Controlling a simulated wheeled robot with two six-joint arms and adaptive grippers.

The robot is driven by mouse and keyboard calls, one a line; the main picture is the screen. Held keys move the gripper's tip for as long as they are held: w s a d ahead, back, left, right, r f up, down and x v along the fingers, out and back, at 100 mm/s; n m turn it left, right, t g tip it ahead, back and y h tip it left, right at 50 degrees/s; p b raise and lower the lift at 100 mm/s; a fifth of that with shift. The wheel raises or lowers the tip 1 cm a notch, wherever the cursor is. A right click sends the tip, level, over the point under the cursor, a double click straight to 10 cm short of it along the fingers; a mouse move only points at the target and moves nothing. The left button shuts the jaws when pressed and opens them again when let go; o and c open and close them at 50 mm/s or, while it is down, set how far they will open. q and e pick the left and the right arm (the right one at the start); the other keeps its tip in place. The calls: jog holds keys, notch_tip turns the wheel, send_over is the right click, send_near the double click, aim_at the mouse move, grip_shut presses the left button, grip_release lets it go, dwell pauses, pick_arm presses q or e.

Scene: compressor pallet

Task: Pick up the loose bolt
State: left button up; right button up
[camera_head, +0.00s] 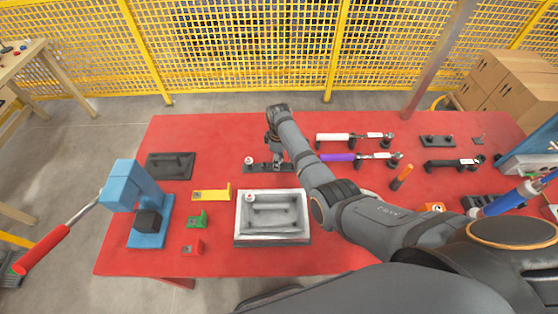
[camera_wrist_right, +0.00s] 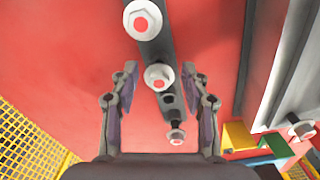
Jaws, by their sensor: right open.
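My right gripper (camera_head: 277,158) reaches down over a dark bar (camera_head: 258,168) near the middle of the red table. In the right wrist view the gripper (camera_wrist_right: 160,73) is open, with one finger on each side of the bar (camera_wrist_right: 150,48). A silver flanged bolt with a red centre (camera_wrist_right: 158,75) lies between the fingertips, with no clear contact. A similar bolt (camera_wrist_right: 143,18) sits farther up the bar, and a darker one (camera_wrist_right: 176,135) is at its lower end. I cannot tell which of these is loose. My left gripper is not in view.
A grey metal tray (camera_head: 241,239) with a bolt at its corner stands in front. A blue press (camera_head: 120,187) with a red-handled lever is at left. Bare red table lies behind the bar.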

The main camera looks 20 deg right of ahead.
jog(key=shift+w+f, duration=0.1)
jog(key=shift+f, duration=0.15)
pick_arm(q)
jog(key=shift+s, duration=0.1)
pick_arm(e)
grip_shut()
jog(key=shift+r, duration=0.2)
